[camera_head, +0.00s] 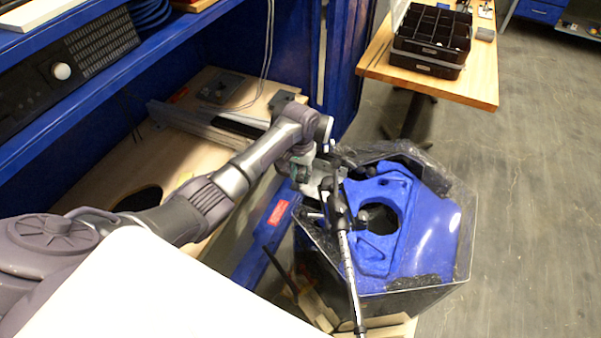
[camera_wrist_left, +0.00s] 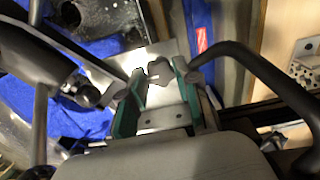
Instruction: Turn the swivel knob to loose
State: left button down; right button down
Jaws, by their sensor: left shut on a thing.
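A blue thruster part (camera_head: 432,225) sits in a clear-walled tank (camera_head: 468,240). A metal rod with a dark swivel joint (camera_head: 338,212) stands at its left side, and the rod runs down toward the front. My left gripper (camera_head: 318,184) is beside the top of this joint. In the left wrist view, its green-edged fingers (camera_wrist_left: 162,82) are on either side of a small grey lobed piece, apparently the swivel knob (camera_wrist_left: 160,71). The gripper is shut on it. The knob's exact setting cannot be read. My right gripper is not in view.
A wooden table (camera_head: 478,78) with a black compartment box (camera_head: 432,40) stands at the back right. Blue shelving (camera_head: 190,45) and a wooden worktop (camera_head: 110,170) are on the left. The grey floor (camera_head: 540,200) on the right is clear.

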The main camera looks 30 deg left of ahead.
pick_arm(q)
jog(key=n+p, duration=0.2)
jog(key=shift+r+p, duration=0.3)
jog(key=shift+d+n+p, duration=0.1)
jog(key=shift+n+p, duration=0.7)
jog(key=shift+n, duration=0.2)
jog(key=n+p, duration=0.1)
jog(key=n, duration=0.1)
jog(key=shift+n+p, duration=0.35)
jog(key=shift+n, duration=0.05)
jog(key=n+p, duration=0.1)
jog(key=n, duration=0.2)
jog(key=shift+f+n+p, duration=0.15)
jog(key=shift+n+p, duration=0.15)
jog(key=shift+p, duration=0.05)
jog(key=n, duration=0.2)
jog(key=shift+n+p, duration=0.4)
jog(key=n, duration=0.3)
jog(key=shift+n+p, duration=0.3)
jog(key=shift+p, duration=0.05)
jog(key=n, duration=0.3)
jog(key=shift+n, duration=1.8)
